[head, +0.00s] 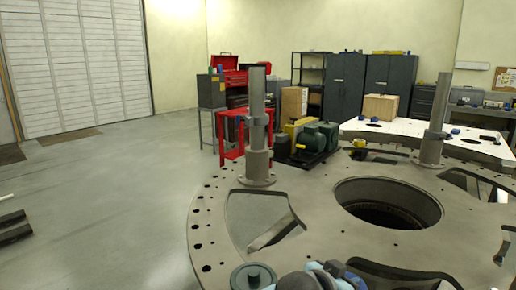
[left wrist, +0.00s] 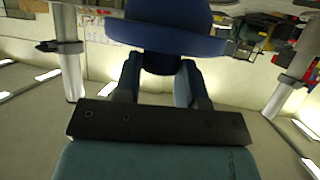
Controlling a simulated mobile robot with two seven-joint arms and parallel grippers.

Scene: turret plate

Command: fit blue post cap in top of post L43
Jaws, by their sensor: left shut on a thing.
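The blue post cap (left wrist: 165,38) is a wide disc with a narrower stem, close up in the left wrist view. My left gripper (left wrist: 160,75) is shut on its stem, one finger on each side. In the head view my left gripper (head: 325,277) is low at the bottom edge, and the cap is hard to make out there. Two upright grey posts stand on the round plate: one at left (head: 257,100) and one at right (head: 436,115). I cannot read a label to tell which is L43. The cap is apart from both. My right gripper is not in view.
The grey turret plate (head: 215,222) has a large round central hole (head: 390,203) and several cut-outs. Behind it stand a red cart (head: 231,137), a green motor (head: 315,138) and dark cabinets (head: 345,85). The floor at left is open.

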